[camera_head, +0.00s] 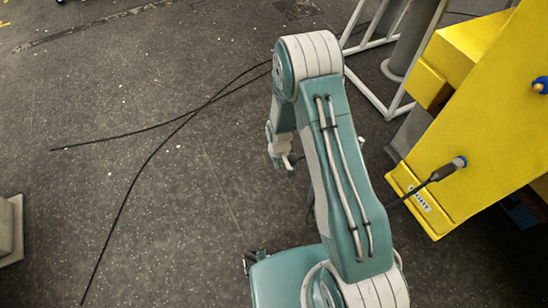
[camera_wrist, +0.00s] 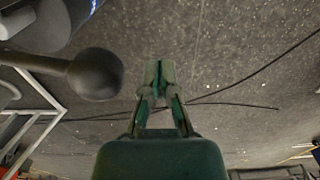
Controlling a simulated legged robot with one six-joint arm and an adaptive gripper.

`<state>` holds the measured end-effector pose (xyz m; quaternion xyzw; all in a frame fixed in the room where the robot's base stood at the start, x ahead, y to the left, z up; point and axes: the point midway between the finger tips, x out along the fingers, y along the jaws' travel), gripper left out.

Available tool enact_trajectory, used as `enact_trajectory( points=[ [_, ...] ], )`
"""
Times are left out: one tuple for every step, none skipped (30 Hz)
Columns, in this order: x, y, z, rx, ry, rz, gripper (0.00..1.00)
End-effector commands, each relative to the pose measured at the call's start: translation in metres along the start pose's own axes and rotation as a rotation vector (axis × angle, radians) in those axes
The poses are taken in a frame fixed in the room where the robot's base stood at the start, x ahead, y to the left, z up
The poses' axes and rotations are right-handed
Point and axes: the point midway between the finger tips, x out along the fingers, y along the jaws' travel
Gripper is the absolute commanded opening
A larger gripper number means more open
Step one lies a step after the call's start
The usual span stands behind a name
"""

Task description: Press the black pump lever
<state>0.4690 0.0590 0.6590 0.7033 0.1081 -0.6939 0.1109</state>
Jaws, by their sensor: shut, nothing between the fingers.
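In the wrist view a black ball knob (camera_wrist: 95,74) on a dark lever rod (camera_wrist: 40,62) comes in from the left. My gripper (camera_wrist: 160,72) is shut and empty, its green fingertips together, to the right of the knob with a gap between them in the picture. In the head view a black lever (camera_head: 432,181) sticks out from the side of the yellow machine (camera_head: 475,130); its lower end passes behind my arm, so its knob is hidden. My gripper (camera_head: 287,162) shows partly there, left of my arm link.
A white tube frame (camera_head: 385,105) stands behind the yellow machine. A label (camera_head: 420,199) is on the machine's lower edge. Black cables (camera_head: 150,130) lie on the dark floor at left. A pale block (camera_head: 10,230) stands at the left edge.

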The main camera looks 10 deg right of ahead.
Motion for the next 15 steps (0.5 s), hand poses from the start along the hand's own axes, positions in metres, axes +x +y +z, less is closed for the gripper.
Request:
enact_trajectory(
  points=[
    [-0.012,-0.003,-0.001,0.000,0.003,0.000,0.00],
    [-0.018,-0.004,-0.001,0.000,0.003,0.000,0.00],
    [-0.025,-0.006,-0.001,0.000,0.004,-0.001,0.00],
    [-0.031,-0.007,-0.001,0.000,0.004,-0.001,0.00],
    [-0.036,-0.009,-0.001,0.000,0.003,-0.002,0.00],
    [-0.043,-0.011,-0.001,0.000,0.003,-0.002,0.00],
    [-0.048,-0.012,-0.001,0.000,0.003,-0.001,0.00],
    [-0.052,-0.013,-0.001,0.000,0.003,-0.001,0.00],
    [-0.057,-0.015,-0.001,0.001,0.001,-0.001,0.00],
    [-0.060,-0.017,-0.001,0.001,0.001,0.000,0.00],
    [-0.063,-0.018,-0.001,0.001,0.001,0.000,0.00],
    [-0.066,-0.019,-0.001,0.001,0.000,0.000,0.00],
    [-0.068,-0.019,0.000,0.000,-0.001,0.000,0.00],
    [-0.069,-0.020,0.000,0.000,-0.002,0.000,0.00],
    [-0.070,-0.020,0.000,0.001,-0.002,0.000,0.00]
  ],
)
